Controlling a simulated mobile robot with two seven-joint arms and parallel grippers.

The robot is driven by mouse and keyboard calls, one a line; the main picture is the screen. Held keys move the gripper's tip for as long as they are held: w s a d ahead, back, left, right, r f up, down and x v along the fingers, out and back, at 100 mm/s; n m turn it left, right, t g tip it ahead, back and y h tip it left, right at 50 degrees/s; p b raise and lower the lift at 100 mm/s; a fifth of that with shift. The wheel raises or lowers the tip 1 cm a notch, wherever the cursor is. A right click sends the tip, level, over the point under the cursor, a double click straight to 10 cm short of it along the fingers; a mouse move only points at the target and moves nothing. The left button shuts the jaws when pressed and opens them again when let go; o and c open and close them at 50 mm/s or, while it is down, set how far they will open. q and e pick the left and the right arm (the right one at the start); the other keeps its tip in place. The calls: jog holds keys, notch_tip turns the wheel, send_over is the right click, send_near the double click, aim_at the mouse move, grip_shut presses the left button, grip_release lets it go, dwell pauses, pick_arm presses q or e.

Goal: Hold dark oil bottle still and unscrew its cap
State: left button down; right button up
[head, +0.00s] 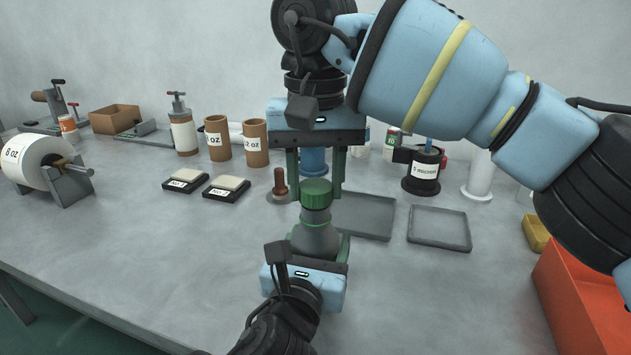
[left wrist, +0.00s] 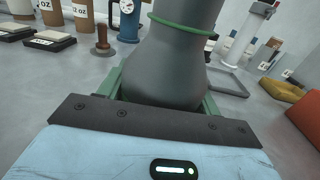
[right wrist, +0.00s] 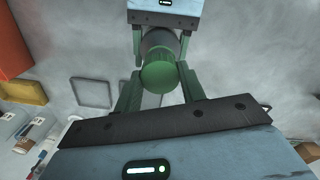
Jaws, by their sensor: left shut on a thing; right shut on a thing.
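The dark oil bottle (head: 316,238) stands upright, a smooth grey body with a green cap (head: 316,193) on top. My left gripper (head: 320,246) is shut on the bottle's lower body; the left wrist view shows the body (left wrist: 168,70) between its green fingers and a green ring around the neck. My right gripper (head: 316,196) points down from above, its fingers on either side of the cap. In the right wrist view the cap (right wrist: 158,72) sits between the fingertips, and the gripper is shut on it. The bottle's base is hidden in the head view.
Two grey trays (head: 440,228) lie behind and right of the bottle. A brown-handled stamp (head: 280,184) and two dark pads (head: 226,187) are to the left. A 5 micron pot (head: 422,172) stands at the back right, an orange bin (head: 585,300) at front right. The front-left table is clear.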

aim_at(315, 185)
jog(key=shift+r, duration=0.1)
jog(key=shift+r, duration=1.9)
pick_arm(q)
jog(key=shift+c, duration=1.2)
grip_release()
jog(key=shift+s, duration=0.1)
jog(key=p+v, duration=0.1)
jog(key=v, duration=1.1)
jog(key=shift+f, duration=0.1)
pick_arm(e)
notch_tip(315, 185, up, 2)
jog(key=shift+s+r, duration=0.1)
jog(key=shift+s, duration=0.05)
